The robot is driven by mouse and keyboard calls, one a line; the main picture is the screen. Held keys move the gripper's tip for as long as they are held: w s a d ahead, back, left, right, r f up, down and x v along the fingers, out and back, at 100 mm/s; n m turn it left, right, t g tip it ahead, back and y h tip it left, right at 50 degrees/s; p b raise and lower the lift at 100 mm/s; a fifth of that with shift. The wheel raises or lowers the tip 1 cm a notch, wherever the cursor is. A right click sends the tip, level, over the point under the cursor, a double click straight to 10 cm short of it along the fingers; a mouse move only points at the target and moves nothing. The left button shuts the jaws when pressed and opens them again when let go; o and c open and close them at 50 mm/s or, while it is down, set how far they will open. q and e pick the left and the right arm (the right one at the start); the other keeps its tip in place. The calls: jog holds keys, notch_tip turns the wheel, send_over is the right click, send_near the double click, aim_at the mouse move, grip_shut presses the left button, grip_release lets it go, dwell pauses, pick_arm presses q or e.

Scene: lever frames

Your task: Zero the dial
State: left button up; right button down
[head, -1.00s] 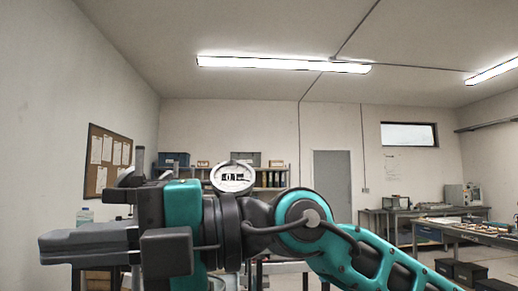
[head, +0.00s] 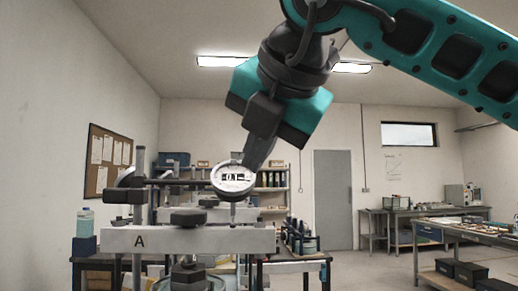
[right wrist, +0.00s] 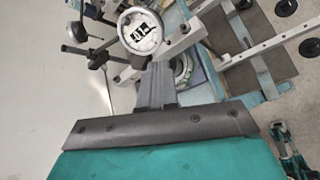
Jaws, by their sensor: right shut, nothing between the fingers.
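In the right wrist view the shut fingers (right wrist: 155,75) point at the dial's lower edge. I cannot tell whether they touch it. My left gripper is in neither view.
Below the dial is a grey bar marked A (head: 115,240) with a dark knob (head: 188,216) on top. An upright post (head: 139,160) stands at the left. A bottle (head: 85,222) stands further left. Workbenches (head: 455,232) stand on the right, with open floor before them.

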aim_at(233, 178)
jog(key=d+b+x, duration=0.1)
jog(key=x, duration=0.5)
jog(key=shift+w+d+f, duration=0.2)
jog(key=shift+d+f, duration=0.1)
jog(key=shift+f, duration=0.3)
jog(key=shift+w+a+r, duration=0.1)
jog(key=shift+r, duration=0.15)
dwell(0.3)
jog(key=shift+w+r+b, duration=0.1)
jog(key=shift+r+b, duration=0.05)
jog(key=shift+b, duration=0.2)
jog(key=shift+w+d+r+b, duration=0.45)
jog(key=shift+w+d+r, duration=0.35)
jog(key=shift+d+r, duration=0.1)
jog(key=shift+w+d+r, duration=0.1)
